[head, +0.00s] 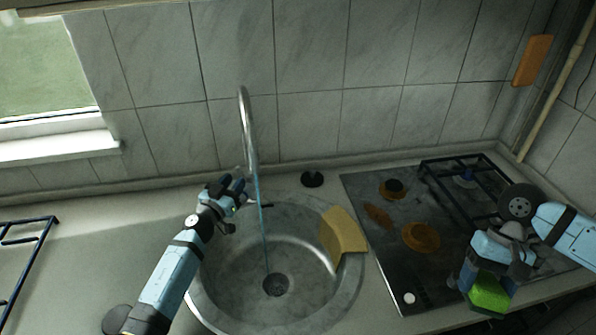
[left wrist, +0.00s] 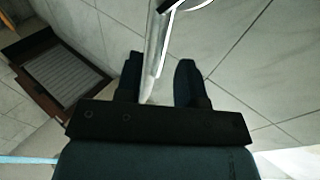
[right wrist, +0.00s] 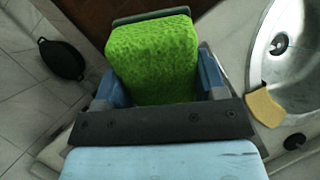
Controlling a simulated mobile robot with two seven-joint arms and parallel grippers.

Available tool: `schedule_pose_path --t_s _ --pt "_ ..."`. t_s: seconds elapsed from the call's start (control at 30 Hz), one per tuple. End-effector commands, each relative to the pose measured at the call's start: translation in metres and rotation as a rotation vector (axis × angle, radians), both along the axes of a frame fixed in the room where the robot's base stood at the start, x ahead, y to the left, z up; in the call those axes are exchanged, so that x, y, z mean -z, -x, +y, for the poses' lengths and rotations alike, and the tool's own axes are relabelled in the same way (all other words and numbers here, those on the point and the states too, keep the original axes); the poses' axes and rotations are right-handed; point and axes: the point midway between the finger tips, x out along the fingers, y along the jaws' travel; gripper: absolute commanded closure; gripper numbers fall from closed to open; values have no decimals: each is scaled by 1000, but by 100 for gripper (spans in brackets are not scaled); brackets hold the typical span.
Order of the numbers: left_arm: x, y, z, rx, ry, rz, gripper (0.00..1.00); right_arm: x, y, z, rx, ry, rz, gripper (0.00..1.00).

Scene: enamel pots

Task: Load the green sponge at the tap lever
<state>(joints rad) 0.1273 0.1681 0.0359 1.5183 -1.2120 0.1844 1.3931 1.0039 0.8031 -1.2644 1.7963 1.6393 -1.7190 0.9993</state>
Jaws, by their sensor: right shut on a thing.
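The green sponge (head: 489,294) is held by my right gripper (head: 487,280) above the front edge of the stove. The right wrist view shows the sponge (right wrist: 153,55) between the two fingers, with a dark layer at its far end. The silver tap (head: 246,125) rises behind the sink, and a thin blue stream runs from it into the basin. My left gripper (head: 238,187) is at the tap, close beside its pipe. In the left wrist view its fingers are apart with the silver tap pipe (left wrist: 157,45) between them. I cannot clearly make out the tap lever.
The round metal sink (head: 205,290) has a yellow cloth (head: 342,236) over its right rim. The stove (head: 385,250) with burners and a black grate is to the right. A black plug (head: 312,179) sits behind the sink. The counter left of the sink is mostly clear.

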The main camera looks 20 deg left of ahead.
Motion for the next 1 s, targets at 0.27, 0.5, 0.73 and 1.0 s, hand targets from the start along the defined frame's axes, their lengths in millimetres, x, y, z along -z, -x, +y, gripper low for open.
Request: schedule_pose_path --t_s 0.27,0.5,0.73,1.0 --pt "8 59 7 2 0 2 65 1 0 0 0 0 0 54" --pt "10 81 11 1 1 1 65 3 0 0 0 0 0 54" --pt "10 82 11 1 1 0 65 3 0 0 0 0 0 54" --pt "10 83 11 -4 1 0 65 3 0 0 0 0 0 54"
